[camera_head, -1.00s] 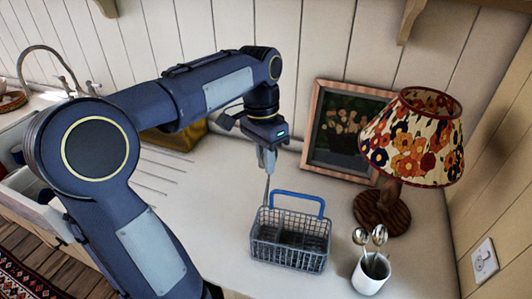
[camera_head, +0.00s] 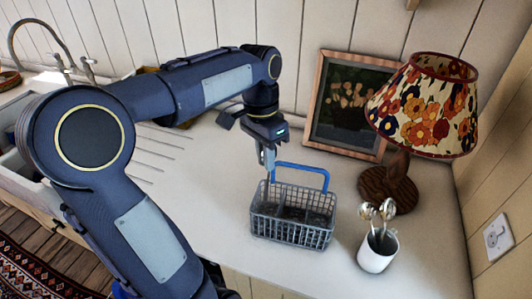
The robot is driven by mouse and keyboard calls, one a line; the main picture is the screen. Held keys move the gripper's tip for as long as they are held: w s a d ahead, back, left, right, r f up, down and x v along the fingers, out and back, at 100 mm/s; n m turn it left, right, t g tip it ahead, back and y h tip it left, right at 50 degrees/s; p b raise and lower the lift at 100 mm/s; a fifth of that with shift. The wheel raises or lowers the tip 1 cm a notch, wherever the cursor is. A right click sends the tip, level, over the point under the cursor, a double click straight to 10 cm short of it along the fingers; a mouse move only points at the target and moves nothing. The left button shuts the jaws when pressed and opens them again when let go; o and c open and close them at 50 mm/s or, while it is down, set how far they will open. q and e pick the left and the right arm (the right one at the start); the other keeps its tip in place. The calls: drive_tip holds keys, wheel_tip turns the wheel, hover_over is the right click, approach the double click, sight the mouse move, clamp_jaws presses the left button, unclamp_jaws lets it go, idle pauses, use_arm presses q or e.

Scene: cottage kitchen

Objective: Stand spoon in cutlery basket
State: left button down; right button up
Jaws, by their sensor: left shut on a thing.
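The grey wire cutlery basket (camera_head: 291,230) with a blue handle (camera_head: 302,168) stands on the counter. My left gripper (camera_head: 268,165) is just above the basket's left end, pointing down. It is shut on a thin spoon (camera_head: 267,186), which hangs nearly upright. The spoon's lower part goes down at the basket's left compartment and is mostly hidden by the mesh and the fingers. I cannot tell whether it touches the basket floor. My right gripper is not in view.
A white cup (camera_head: 376,254) with a few spoons (camera_head: 378,212) stands right of the basket. A lamp with a flowered shade (camera_head: 423,105) and a framed picture (camera_head: 350,108) stand behind. The sink (camera_head: 25,150) is at the left. Counter left of the basket is clear.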

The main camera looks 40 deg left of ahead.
use_arm(q)
wheel_tip(320, 180, down, 8)
drive_tip(key=b, duration=0.5)
drive_tip(key=shift+s+d, duration=0.2)
drive_tip(key=shift+s, duration=0.25)
drive_tip(key=c, duration=1.3)
unclamp_jaws()
drive_tip(key=shift+c, duration=0.2)
drive_tip(key=r, duration=0.5)
drive_tip(key=a+r, duration=0.1)
drive_tip(key=r, duration=0.1)
drive_tip(key=shift+w+r, duration=0.2)
drive_tip(key=shift+r, duration=0.2)
drive_tip(key=shift+d, duration=0.1)
